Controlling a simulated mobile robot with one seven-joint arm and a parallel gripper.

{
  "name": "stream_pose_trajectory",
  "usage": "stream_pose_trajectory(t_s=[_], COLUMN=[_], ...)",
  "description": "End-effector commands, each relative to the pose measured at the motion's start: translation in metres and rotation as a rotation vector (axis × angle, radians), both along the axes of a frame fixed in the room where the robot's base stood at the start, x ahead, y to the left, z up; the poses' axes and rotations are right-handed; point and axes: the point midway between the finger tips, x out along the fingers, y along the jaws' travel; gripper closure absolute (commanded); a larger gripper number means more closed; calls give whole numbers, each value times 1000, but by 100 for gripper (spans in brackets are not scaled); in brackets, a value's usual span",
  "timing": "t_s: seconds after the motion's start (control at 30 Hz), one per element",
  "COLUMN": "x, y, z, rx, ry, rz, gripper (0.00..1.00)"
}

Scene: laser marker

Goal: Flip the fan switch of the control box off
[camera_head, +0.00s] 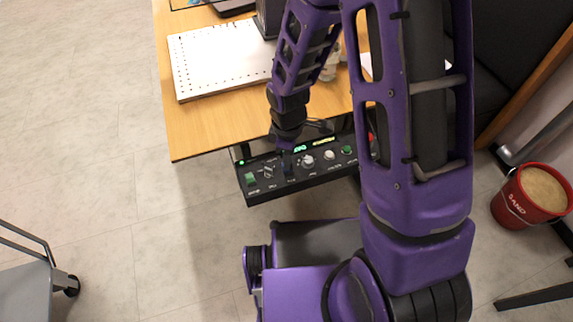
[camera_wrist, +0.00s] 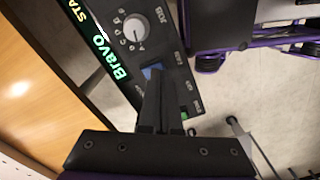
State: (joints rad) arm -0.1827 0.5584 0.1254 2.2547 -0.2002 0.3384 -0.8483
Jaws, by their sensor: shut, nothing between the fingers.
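The control box (camera_head: 262,192) is a long black panel below the table's front edge, with several buttons and knobs. It also shows in the wrist view (camera_wrist: 187,52), with a lit "Bravo" display and a white job knob. My gripper (camera_head: 287,170) is shut and empty, pointing down at the panel left of that knob. In the wrist view my gripper (camera_wrist: 154,76) has its fingertips at a small blue piece, apparently the fan switch (camera_wrist: 149,71). The fingers hide most of it, so its position and any contact cannot be told.
The job knob (camera_head: 308,162) is close beside my fingers. A green button (camera_head: 250,180) is at the box's left end. A wooden table (camera_head: 205,135) with a white perforated plate (camera_head: 220,58) is behind. A red sand bucket (camera_head: 531,196) stands at right.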

Motion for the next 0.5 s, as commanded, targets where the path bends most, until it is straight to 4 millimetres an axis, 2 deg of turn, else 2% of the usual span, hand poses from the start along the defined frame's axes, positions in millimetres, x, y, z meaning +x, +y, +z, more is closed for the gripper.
stream_pose_trajectory(t_s=[0.5], x=[0], y=[0], z=[-8], rx=[0], ry=[0], rz=[1], gripper=[100])
